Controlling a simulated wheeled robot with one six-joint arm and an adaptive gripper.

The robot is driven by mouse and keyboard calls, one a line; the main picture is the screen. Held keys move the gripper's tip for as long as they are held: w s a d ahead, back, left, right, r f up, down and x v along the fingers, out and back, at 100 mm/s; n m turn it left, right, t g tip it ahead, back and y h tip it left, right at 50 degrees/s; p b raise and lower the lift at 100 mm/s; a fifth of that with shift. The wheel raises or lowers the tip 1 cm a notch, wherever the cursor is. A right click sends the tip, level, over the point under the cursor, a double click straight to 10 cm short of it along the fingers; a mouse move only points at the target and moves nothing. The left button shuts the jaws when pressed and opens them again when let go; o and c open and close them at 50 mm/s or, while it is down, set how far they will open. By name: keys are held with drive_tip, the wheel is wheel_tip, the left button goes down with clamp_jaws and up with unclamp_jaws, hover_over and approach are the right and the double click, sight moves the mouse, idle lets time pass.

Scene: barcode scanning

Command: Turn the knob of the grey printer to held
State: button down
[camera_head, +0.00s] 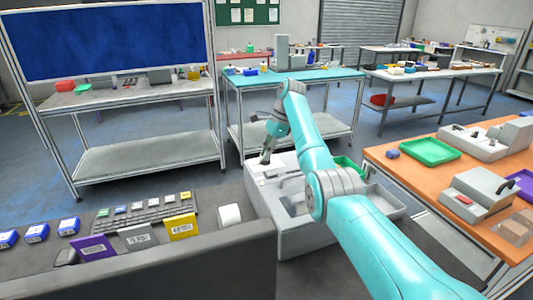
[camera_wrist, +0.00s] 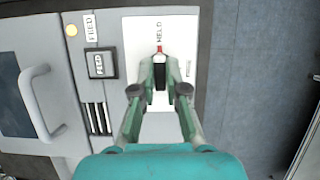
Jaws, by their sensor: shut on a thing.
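The pointer is directed at the "HELD" label, at the top of the panel. My gripper (camera_wrist: 160,68) is shut on the knob, with one green finger on either side. The fingers hide part of the knob. In the head view my gripper (camera_head: 267,155) reaches down to the printer's top, and the knob is too small to make out.
A white roll (camera_head: 229,214) and keyboard (camera_head: 145,217) are on the counter. An orange table (camera_head: 403,174) stands at right.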

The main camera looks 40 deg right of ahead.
drive_tip(key=c, duration=1.2)
unclamp_jaws()
drive_tip(key=v, duration=1.2)
